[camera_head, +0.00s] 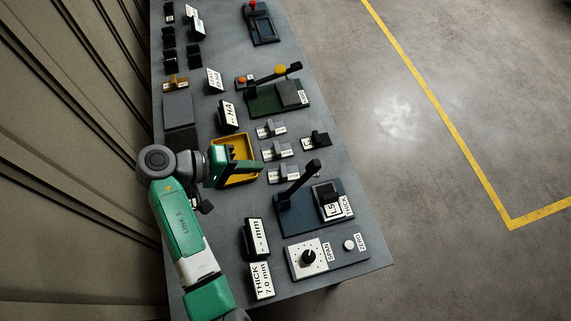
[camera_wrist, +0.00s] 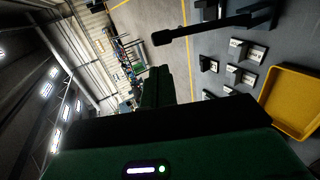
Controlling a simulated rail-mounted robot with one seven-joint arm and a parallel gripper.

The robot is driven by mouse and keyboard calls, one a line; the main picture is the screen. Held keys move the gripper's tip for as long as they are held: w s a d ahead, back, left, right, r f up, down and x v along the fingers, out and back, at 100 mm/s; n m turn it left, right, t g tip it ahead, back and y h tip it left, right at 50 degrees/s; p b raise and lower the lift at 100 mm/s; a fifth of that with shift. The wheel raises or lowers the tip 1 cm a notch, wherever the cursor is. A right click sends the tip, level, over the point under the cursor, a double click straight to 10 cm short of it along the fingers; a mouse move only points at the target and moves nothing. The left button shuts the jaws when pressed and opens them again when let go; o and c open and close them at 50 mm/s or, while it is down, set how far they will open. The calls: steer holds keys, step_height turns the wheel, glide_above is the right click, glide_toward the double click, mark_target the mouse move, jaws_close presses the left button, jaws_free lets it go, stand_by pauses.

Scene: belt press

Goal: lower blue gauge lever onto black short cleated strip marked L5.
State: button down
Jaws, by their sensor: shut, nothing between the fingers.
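The blue gauge (camera_head: 295,222) stands on the bench at the lower right in the head view. Its black lever (camera_head: 299,184) is raised and tilted, with its thick end up. The black short cleated strip marked L5 (camera_head: 323,192) sits on the gauge's right part, its white label facing out. The raised lever end is apart from the strip. My gripper (camera_head: 261,165) is shut and empty, above the yellow tray and left of the gauge; its green fingers also show in the wrist view (camera_wrist: 157,88). A black lever crosses the wrist view's top, but I cannot tell whose.
A yellow tray (camera_head: 247,179) lies under my gripper. Several grey strip pieces (camera_head: 278,151) and a black one (camera_head: 317,140) lie to its right. A green press (camera_head: 270,103) stands beyond. A knob panel (camera_head: 295,262) and display blocks (camera_head: 257,240) stand at the near end.

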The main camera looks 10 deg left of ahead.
mark_target(310, 166)
steer(key=p+x, duration=0.1)
steer(key=x, duration=1.2)
steer(key=shift+d+f+p, duration=0.1)
steer(key=shift+d+p, duration=0.1)
steer(key=shift+p, duration=0.15)
